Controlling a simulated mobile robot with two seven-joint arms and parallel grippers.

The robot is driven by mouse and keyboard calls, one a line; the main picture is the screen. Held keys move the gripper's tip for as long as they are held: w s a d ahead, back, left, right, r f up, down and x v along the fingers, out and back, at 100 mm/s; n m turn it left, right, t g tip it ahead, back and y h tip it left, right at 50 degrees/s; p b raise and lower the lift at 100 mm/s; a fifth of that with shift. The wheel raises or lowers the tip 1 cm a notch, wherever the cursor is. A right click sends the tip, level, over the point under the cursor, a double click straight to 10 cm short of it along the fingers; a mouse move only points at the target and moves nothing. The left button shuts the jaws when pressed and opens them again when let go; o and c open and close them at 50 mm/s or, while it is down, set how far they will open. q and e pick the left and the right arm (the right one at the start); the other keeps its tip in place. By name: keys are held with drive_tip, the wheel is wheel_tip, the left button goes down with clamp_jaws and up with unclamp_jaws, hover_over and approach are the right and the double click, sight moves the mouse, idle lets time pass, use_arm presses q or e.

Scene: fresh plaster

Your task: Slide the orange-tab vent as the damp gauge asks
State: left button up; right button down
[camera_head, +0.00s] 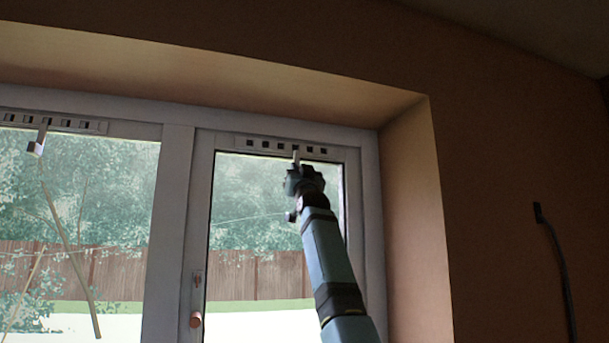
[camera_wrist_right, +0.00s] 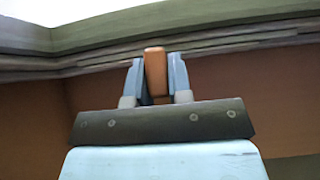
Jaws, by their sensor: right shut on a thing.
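The right vent (camera_head: 270,145) is a pale slotted strip along the top of the right window sash, with several dark square openings. My right gripper (camera_head: 296,163) reaches up to it near its right half. In the right wrist view, the gripper (camera_wrist_right: 157,82) is shut on the orange tab (camera_wrist_right: 154,62), with one finger on each side. In the head view the gripper hides most of the tab. My left gripper is not in view. I see no damp gauge in either view.
A copper-coloured handle (camera_head: 196,320) is on the sash. A dark cable (camera_head: 560,265) runs down the right wall. The plastered reveal (camera_head: 415,200) stands close right of my arm.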

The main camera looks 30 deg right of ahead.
drive_tip(key=shift+d+r+h, duration=0.1)
drive_tip(key=shift+h, duration=0.2)
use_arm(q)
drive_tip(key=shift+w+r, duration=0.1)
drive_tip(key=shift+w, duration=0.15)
use_arm(e)
drive_tip(key=c, duration=1.1)
unclamp_jaws()
drive_tip(key=shift+s, duration=0.1)
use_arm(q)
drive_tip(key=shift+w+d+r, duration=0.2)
use_arm(e)
drive_tip(key=shift+o, duration=0.3)
drive_tip(key=shift+d, duration=0.2)
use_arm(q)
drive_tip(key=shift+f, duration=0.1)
use_arm(e)
drive_tip(key=shift+a, duration=0.1)
